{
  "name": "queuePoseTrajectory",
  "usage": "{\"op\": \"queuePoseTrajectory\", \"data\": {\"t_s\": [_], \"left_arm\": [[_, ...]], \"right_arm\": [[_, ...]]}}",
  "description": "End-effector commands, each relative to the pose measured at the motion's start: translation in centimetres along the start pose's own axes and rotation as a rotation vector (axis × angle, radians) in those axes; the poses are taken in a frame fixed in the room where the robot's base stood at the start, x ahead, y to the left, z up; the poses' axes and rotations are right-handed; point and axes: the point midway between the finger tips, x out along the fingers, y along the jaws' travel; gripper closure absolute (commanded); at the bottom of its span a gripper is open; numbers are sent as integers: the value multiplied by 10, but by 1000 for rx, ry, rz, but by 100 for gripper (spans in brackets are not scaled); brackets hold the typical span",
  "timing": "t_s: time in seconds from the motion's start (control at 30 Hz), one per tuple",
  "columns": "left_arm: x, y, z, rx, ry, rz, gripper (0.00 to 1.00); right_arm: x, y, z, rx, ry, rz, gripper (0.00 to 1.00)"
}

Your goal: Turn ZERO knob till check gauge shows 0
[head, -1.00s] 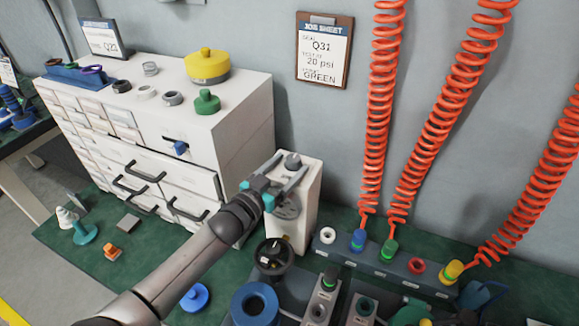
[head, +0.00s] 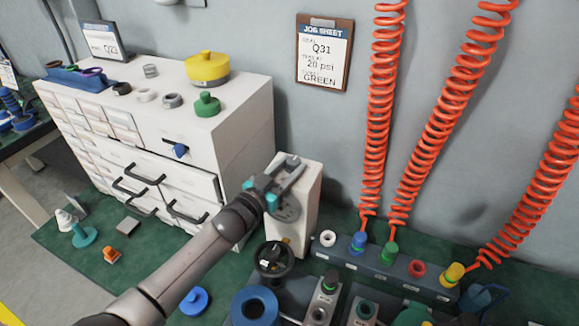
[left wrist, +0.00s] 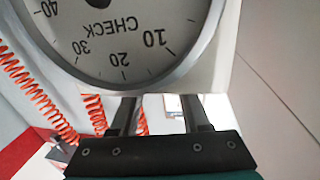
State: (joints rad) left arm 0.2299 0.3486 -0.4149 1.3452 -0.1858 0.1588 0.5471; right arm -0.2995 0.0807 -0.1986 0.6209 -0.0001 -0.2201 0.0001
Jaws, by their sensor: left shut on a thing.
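The check gauge (head: 288,209) is on the front of a white post (head: 306,200) beside the drawer cabinet. In the left wrist view the dial (left wrist: 120,30) is upside down and large, with CHECK and the marks 10 to 40 showing. Its needle and its 0 mark are not visible there, and the dial is too small to read in the head view. My left gripper (head: 289,165) is at the top of the post, its fingers shut on the ZERO knob, which they mostly hide. In the wrist view the fingertips are hidden behind the gauge. My right gripper is not in view.
The white drawer cabinet (head: 243,150) stands close left of the post. Orange coiled hoses (head: 377,110) hang at the right.

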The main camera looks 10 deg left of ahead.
Motion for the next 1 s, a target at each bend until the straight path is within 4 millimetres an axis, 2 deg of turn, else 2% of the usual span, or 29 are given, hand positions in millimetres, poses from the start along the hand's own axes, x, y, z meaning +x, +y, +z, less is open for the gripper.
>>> {"op": "queuePoseTrajectory", "data": {"t_s": [0.03, 0.13, 0.17, 0.37, 0.57, 1.0], "left_arm": [[0, 0, 0, 0, 0, 1, 88], [0, 0, 0, 0, 0, 1, 99], [0, 0, 0, 0, 0, 1, 100], [0, 1, 0, 3, 1, 12, 100], [1, -1, -1, 9, 8, 101, 100], [2, -5, 1, 5, 19, 326, 100]], "right_arm": [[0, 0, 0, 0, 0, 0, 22], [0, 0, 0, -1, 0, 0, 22], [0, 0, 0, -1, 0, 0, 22], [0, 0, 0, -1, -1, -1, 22], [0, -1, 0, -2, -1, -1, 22], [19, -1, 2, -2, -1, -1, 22]]}}
